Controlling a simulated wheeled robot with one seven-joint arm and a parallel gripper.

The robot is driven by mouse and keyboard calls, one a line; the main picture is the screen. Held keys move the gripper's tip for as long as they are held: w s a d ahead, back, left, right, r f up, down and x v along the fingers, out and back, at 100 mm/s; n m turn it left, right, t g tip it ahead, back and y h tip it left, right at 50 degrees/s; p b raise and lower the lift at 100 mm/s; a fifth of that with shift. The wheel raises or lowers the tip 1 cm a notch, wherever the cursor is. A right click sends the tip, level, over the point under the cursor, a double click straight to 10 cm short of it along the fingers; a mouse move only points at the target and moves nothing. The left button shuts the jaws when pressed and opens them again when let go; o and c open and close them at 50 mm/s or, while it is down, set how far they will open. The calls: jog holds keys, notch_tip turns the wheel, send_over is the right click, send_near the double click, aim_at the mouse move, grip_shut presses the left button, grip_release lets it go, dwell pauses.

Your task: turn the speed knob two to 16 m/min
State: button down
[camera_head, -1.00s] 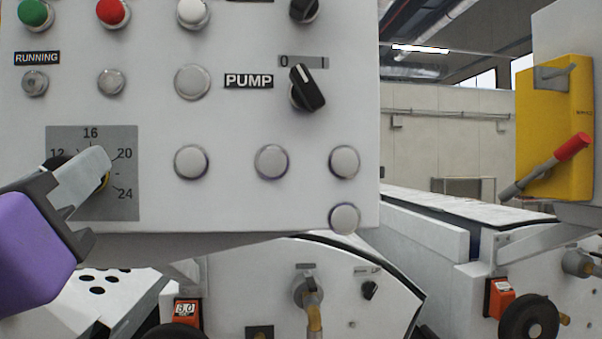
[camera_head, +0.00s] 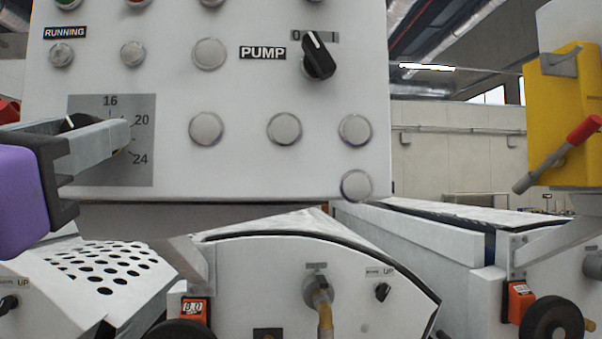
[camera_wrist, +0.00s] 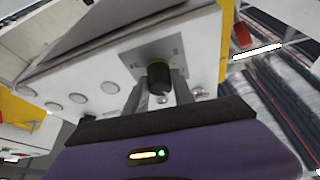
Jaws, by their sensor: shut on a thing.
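The speed knob (camera_head: 75,123) is black with a white pointer line. It sits on a grey dial plate (camera_head: 142,172) at the left of the control panel, with 16, 20 and 24 readable in the head view. My gripper (camera_head: 112,133) reaches in from the left and covers the lower scale and much of the knob. The visible white line leans up and to the left; its exact reading is unclear. In the wrist view the knob (camera_wrist: 158,78) stands between the two fingers of my gripper (camera_wrist: 160,86), which is shut on it.
A PUMP switch (camera_head: 318,56) and several round buttons (camera_head: 206,128) are right of the dial on the same panel. A yellow box with a red-tipped lever (camera_head: 558,155) stands at the far right. White machine housings (camera_head: 290,270) lie below the panel.

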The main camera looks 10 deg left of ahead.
jog(key=m+h+b, duration=0.1)
jog(key=m, duration=0.1)
jog(key=m+h+b, duration=0.1)
jog(key=m, duration=0.2)
jog(key=shift+s+a+f+h+b, duration=0.1)
jog(key=shift+f+h+b, duration=0.05)
jog(key=shift+h+b, duration=0.2)
jog(key=shift+m+g+h+b, duration=0.3)
jog(key=shift+m+h+b, duration=0.7)
jog(key=shift+m, duration=1.3)
jog(key=shift+r, duration=0.2)
jog(key=c, duration=1.1)
grip_release()
